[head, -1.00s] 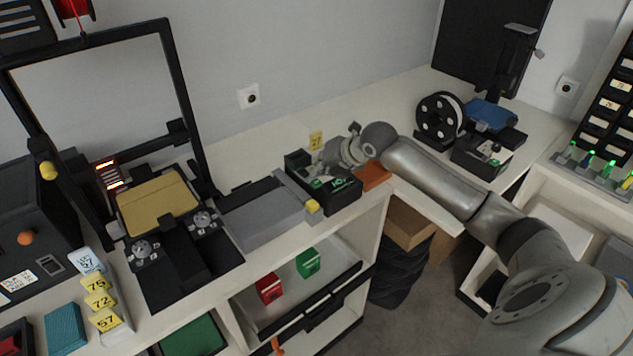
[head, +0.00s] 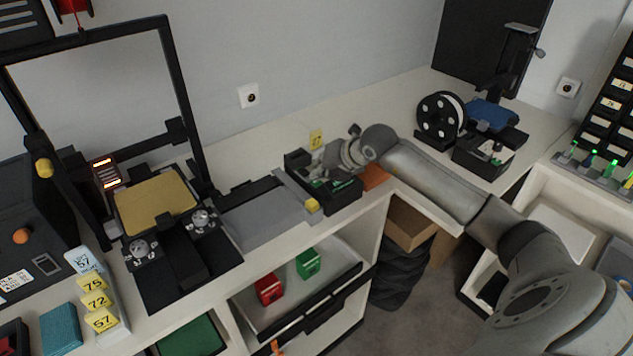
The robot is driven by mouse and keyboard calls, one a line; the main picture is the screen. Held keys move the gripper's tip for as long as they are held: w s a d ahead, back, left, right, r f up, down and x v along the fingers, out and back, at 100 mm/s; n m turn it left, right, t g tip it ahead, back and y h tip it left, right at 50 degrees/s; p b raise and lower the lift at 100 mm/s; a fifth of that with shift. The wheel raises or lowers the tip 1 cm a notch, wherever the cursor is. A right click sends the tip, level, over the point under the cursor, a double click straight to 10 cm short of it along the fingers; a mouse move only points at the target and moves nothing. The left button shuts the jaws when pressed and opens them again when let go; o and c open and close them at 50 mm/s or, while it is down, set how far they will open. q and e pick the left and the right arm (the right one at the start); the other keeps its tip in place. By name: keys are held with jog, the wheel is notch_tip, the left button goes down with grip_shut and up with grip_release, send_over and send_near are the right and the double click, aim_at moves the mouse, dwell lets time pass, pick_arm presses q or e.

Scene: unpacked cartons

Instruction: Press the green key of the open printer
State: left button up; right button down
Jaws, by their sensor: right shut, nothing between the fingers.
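The open-frame printer stands at the left, with a tall black frame (head: 183,100) and a yellow bed (head: 155,203). To the right of it, past a grey slab, sits a black box (head: 338,202) with green parts (head: 343,182) on its top. I cannot tell for sure which of these is the green key. My right gripper (head: 321,171) is shut and empty, pointing down and left over the box. It hides part of the box's top. I cannot tell whether its fingertips touch the box. My left gripper is not in view.
A grey slab (head: 265,214) with a yellow-ended bar lies left of the box. A smaller printer with a blue bed (head: 492,115) and a filament spool (head: 440,118) stand at the back right. Green and red boxes (head: 268,288) sit on the shelf below.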

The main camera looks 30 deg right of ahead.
jog(key=shift+f+b, duration=0.3)
jog(key=shift+f, duration=0.1)
jog(key=shift+r, duration=0.1)
dwell(0.4)
jog(key=shift+r+p, duration=0.5)
jog(key=shift+r, duration=0.4)
jog(key=shift+r, duration=0.1)
jog(key=shift+r+p, duration=1.4)
jog(key=shift+r, duration=1.05)
jog(key=shift+f, duration=0.1)
